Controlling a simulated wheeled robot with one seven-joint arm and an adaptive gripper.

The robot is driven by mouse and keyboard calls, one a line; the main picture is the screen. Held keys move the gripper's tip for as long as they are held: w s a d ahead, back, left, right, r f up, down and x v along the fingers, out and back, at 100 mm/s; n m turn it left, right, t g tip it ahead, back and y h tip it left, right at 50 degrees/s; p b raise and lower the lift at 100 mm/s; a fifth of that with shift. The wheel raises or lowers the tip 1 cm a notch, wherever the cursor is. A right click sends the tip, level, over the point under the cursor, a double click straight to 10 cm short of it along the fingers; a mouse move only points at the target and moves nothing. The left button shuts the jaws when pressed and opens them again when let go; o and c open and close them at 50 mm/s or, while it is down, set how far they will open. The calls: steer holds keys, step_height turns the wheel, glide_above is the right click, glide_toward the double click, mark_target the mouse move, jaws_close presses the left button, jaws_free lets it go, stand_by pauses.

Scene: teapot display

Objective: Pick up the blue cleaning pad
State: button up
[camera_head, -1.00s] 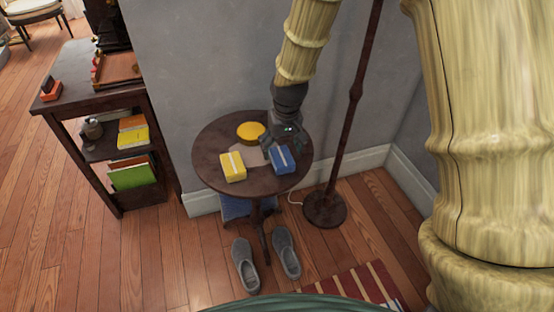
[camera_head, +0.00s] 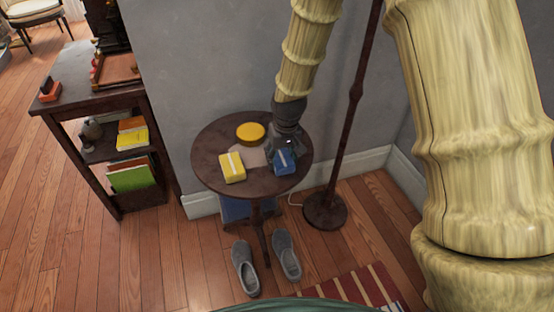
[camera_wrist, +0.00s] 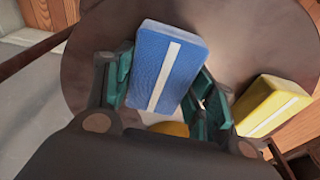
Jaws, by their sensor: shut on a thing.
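The blue cleaning pad (camera_head: 286,163), a block with a white stripe, is at the right side of the small round table (camera_head: 215,140). In the wrist view the pad (camera_wrist: 165,65) sits between the two green-lined fingers of my gripper (camera_wrist: 163,84), one on each side. My gripper (camera_head: 285,150) reaches down from above and is shut on the pad, partly covering it in the head view. I cannot tell whether the pad touches the tabletop.
A yellow pad (camera_head: 232,168) with a white stripe lies left of the blue one. A round yellow thing (camera_head: 250,131) lies behind. A lamp pole (camera_head: 352,110) stands close on the right, and a dark shelf (camera_head: 112,160) on the left.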

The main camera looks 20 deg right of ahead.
mark_target(281, 155)
steer(key=shift+a, duration=0.1)
steer(key=shift+r, duration=0.6)
step_height(281, 155, up, 2)
steer(key=shift+r+p, duration=0.2)
steer(key=shift+p, duration=0.25)
steer(key=s+a, duration=0.2)
steer(key=s, duration=0.5)
steer(key=s+a+r+p, duration=0.1)
steer(key=s+a, duration=0.2)
steer(key=s, duration=0.5)
steer(key=shift+a+r, duration=0.2)
steer(key=shift+a, duration=0.15)
